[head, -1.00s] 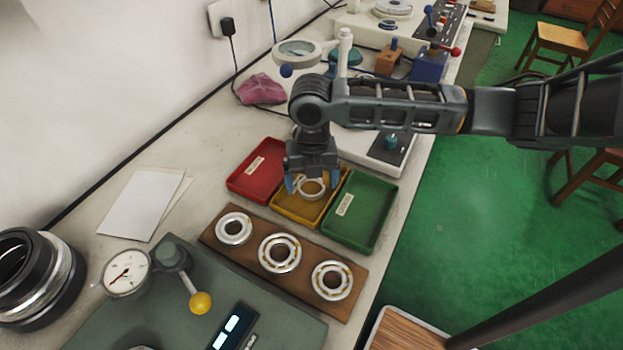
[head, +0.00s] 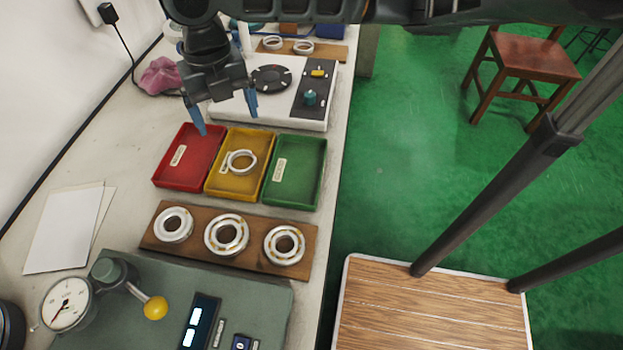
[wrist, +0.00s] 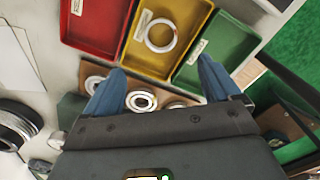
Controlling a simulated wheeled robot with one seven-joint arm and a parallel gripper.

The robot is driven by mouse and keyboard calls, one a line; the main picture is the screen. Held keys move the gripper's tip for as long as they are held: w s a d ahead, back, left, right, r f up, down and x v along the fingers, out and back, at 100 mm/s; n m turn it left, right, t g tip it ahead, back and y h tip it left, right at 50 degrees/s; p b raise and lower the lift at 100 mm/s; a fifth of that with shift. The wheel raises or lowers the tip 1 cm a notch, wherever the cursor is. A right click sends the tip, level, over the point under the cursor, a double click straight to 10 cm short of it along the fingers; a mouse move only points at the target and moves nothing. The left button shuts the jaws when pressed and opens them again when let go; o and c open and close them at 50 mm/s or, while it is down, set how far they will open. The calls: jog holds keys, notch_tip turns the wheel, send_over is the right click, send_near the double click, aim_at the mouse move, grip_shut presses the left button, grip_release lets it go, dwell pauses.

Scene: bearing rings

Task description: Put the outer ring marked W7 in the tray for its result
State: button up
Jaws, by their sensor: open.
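A plain metal ring (head: 241,162) lies in the yellow tray (head: 227,190), touching or close to its label; it also shows in the wrist view (wrist: 160,35). No W7 mark is legible on it. The red tray (head: 168,172) is to the left of the yellow one and the green tray (head: 308,190) to the right; both are empty. My gripper (head: 226,118) is open and empty, above and behind the trays in the head view. Its two blue fingers are wide apart, and nothing is between them.
A wooden board (head: 190,243) with several bearings stands in front of the trays. Nearer is a green-grey gauge base with a dial (head: 66,304) and a yellow-knobbed lever (head: 154,307). A white device (head: 228,110) stands behind the trays. Papers (head: 65,230) lie at left.

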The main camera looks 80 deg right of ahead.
jog(key=w+a+r+m+t+y, duration=0.1)
jog(key=w+a+r+t+y, duration=0.2)
jog(key=w+a, duration=0.45)
jog(key=w+a+r+m+t+y, duration=0.1)
jog(key=w+a+r+t+y, duration=0.2)
jog(key=a, duration=0.8)
jog(key=w+a+r+m+t+y, duration=0.35)
jog(key=a+r+m+t, duration=0.55)
jog(key=a, duration=0.4)
jog(key=s+d+f+m+t+h, duration=0.15)
jog(key=s+f+m+h, duration=0.25)
jog(key=s+f+m, duration=0.4)
jog(key=s+d+f+m+g+h, duration=0.1)
jog(key=s+d+f+m+h, duration=0.3)
jog(key=s+m, duration=0.55)
jog(key=s+d+f+n, duration=0.1)
jog(key=s+d, duration=0.2)
jog(key=s, duration=0.7)
jog(key=s+d+n+h, duration=0.1)
jog(key=s+d, duration=0.3)
jog(key=s, duration=0.6)
jog(key=shift+f+n, duration=0.35)
jog(key=shift+n, duration=0.1)
